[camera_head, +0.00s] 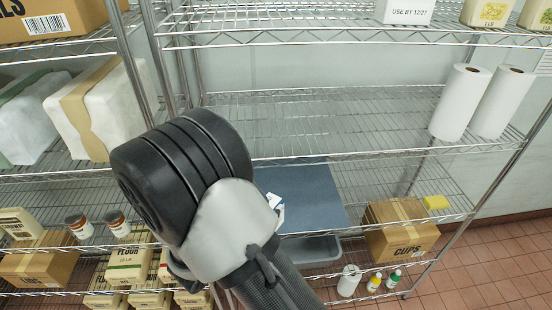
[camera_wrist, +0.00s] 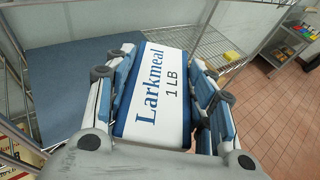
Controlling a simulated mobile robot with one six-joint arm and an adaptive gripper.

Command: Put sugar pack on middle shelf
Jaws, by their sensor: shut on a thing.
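My gripper (camera_wrist: 163,80) is shut on a white and blue pack (camera_wrist: 160,92) labelled "Larkmeal 1 LB", with a finger on each side of it. The word sugar does not show on the visible face. In the head view, my arm hides the gripper and most of the pack; a small white and blue part (camera_head: 276,207) shows at its right edge, in front of the blue board. The wire rack's middle shelf (camera_head: 330,120) has a wide bare stretch left of two paper rolls. I cannot tell how far the pack is from any shelf.
The paper rolls (camera_head: 461,102) stand at the right of that shelf. Below are a flat blue board (camera_head: 305,190), a CUPS box (camera_head: 400,235), a yellow block (camera_head: 436,202) and small bottles (camera_head: 373,282). Posts separate the racks.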

